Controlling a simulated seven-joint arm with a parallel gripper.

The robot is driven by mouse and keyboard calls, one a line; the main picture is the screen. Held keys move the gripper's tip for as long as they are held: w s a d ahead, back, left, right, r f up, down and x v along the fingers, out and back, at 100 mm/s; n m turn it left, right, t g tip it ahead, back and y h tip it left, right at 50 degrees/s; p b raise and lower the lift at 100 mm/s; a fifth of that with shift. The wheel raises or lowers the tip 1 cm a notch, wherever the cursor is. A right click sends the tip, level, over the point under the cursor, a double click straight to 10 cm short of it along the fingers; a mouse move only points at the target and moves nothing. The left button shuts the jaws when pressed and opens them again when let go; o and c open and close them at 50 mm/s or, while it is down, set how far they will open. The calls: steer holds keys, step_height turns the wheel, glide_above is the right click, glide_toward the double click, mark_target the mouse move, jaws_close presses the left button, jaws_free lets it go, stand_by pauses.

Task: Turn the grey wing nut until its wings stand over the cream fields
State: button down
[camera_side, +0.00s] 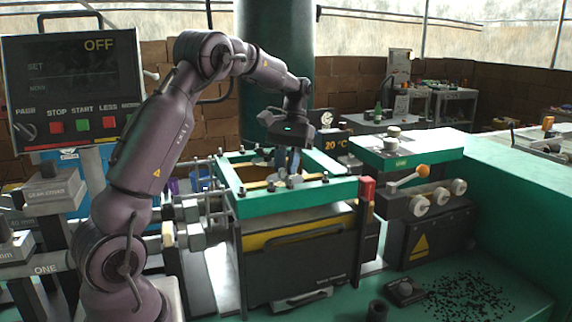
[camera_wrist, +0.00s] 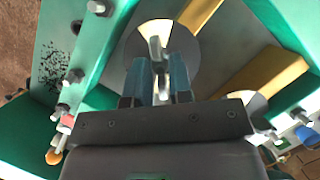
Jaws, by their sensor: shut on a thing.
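My gripper (camera_wrist: 160,72) has two blue fingers shut on the grey wing nut (camera_wrist: 154,46), seen as pale metal between the fingertips in the wrist view. The nut sits over a round grey disc (camera_wrist: 132,52), partly covered by the fingers. In the side view my gripper (camera_side: 287,162) reaches down inside a green frame (camera_side: 290,200), and the nut is too small and covered to make out there.
The green frame with studs along its rim surrounds the work closely. In the wrist view, yellow bars (camera_wrist: 265,75) and another disc (camera_wrist: 243,105) lie nearby. A lever with an orange knob (camera_side: 422,171) stands to the right. Black granules (camera_side: 465,297) lie on the green bench.

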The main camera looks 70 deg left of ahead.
stand_by(0.3)
steer(key=c, duration=1.2)
jaws_free()
steer(key=shift+c, duration=0.2)
steer(key=v, duration=0.7)
steer(key=shift+r, duration=0.2)
steer(key=shift+w+a, duration=0.15)
steer(key=s+d+m+t+y, duration=0.1)
steer(key=s+d+m+t, duration=0.3)
steer(key=s+d, duration=0.4)
steer(key=s+d+m+t+y, duration=0.2)
steer(key=s+d, duration=0.6)
steer(key=d, duration=0.8)
steer(key=m+t, duration=0.2)
steer(key=m, duration=0.1)
steer(key=shift+s+d+f+t, duration=0.25)
steer(key=shift+d+f+t, duration=0.05)
steer(key=shift+f+t, duration=0.1)
